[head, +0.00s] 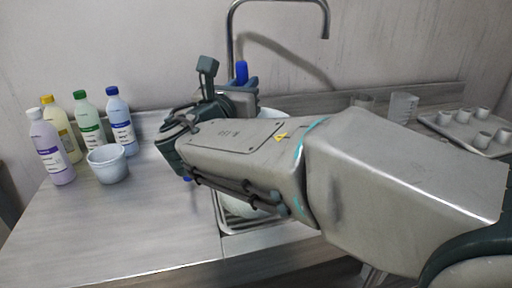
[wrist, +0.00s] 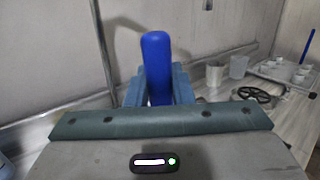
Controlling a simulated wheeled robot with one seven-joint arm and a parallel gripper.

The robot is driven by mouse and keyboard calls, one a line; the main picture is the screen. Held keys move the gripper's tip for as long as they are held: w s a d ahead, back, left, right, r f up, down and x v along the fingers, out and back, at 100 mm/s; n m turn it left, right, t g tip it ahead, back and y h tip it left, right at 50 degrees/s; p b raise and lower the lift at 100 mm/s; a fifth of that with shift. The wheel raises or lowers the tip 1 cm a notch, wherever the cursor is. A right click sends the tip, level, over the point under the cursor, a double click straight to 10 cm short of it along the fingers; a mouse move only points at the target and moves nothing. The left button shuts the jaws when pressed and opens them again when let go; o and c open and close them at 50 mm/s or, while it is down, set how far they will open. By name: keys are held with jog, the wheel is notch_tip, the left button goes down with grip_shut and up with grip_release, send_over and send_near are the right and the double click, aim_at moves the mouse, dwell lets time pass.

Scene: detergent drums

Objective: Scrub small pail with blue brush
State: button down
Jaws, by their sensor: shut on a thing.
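My gripper (head: 243,84) is above the back of the sink in the head view, mostly hidden behind my own arm. It is shut on the blue brush (head: 241,71). In the wrist view the brush's blue handle (wrist: 156,60) stands upright between the two teal fingers; its bristles are hidden. A small pale pail (head: 108,166) stands on the counter at the left, in front of the bottles and apart from the gripper. A white rounded vessel (head: 272,111) in the sink is largely covered by my arm.
Several bottles (head: 84,125) stand at the left. A faucet (head: 230,40) rises behind the sink (head: 222,215). A clear beaker (head: 403,107), a cup (head: 362,101) and a tray (head: 440,127) of small cups are at the right. The front left counter is clear.

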notch_tip(320, 180, up, 16)
jog(key=p, duration=1.2)
jog(key=shift+r+p, duration=0.15)
jog(key=shift+p, duration=0.15)
jog(key=shift+r, duration=0.1)
dwell(0.7)
notch_tip(320, 180, up, 4)
jog(key=p, duration=0.3)
dwell(0.5)
